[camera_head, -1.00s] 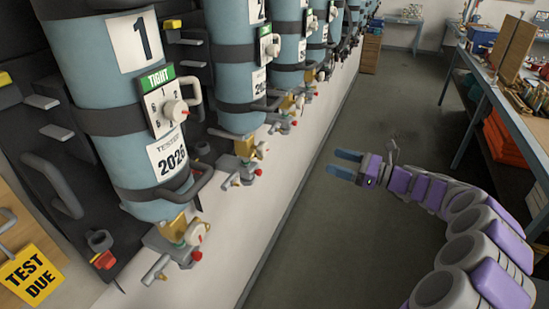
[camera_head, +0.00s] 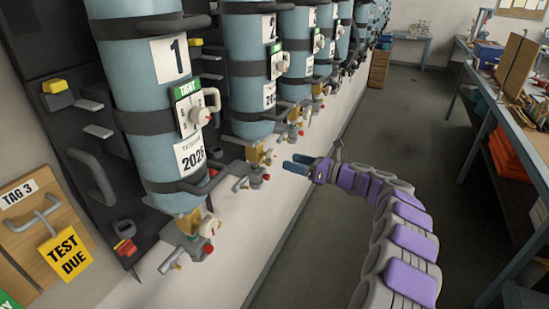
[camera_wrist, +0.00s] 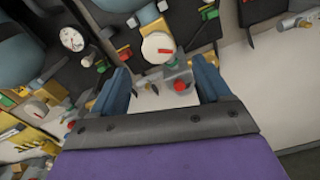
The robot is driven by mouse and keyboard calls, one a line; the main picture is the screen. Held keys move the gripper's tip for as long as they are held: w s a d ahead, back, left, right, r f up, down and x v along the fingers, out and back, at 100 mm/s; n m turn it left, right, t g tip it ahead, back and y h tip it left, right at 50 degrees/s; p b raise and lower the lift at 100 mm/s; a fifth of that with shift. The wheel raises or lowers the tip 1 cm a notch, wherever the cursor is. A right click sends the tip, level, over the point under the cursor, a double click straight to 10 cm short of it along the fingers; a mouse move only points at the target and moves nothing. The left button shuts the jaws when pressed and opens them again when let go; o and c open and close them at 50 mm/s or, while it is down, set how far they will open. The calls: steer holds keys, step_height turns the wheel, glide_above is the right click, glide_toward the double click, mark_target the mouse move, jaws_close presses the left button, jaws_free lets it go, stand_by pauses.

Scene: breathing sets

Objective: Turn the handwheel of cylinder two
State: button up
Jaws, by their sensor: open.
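Cylinder two (camera_head: 246,60) is a blue upright bottle marked 2, second in the wall row. Its valve (camera_head: 255,172) has a brass body and a red knob at the bottom, with a small pale handwheel (camera_head: 267,156) on its right. My gripper (camera_head: 294,163) is open and empty, just right of this valve, its blue fingers pointing at it. In the wrist view, a round white handwheel (camera_wrist: 158,47) with a red mark lies ahead between the fingers (camera_wrist: 161,72), apart from them. It appears to be cylinder two's.
Cylinder one (camera_head: 150,110) stands nearer, with its valve (camera_head: 190,240) jutting out. More cylinders continue beyond cylinder two. A yellow TEST DUE tag (camera_head: 65,253) hangs at left. A workbench (camera_head: 510,110) runs along the right. The floor between is clear.

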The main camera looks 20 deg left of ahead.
mark_target(274, 156)
steer(key=a, duration=0.8)
steer(key=shift+w+a+f, duration=0.2)
steer(key=shift+w+f, duration=0.05)
steer(key=shift+f, duration=0.1)
steer(key=shift+a+r, duration=0.1)
steer(key=shift+a, duration=0.15)
steer(key=shift+d+r, duration=0.3)
steer(key=shift+d, duration=0.1)
steer(key=shift+a+f, duration=0.2)
steer(key=shift+a, duration=0.5)
steer(key=c, duration=0.4)
steer(key=shift+c, duration=0.8)
steer(key=shift+d, duration=0.2)
steer(key=c, duration=0.4)
steer(key=shift+w, duration=0.1)
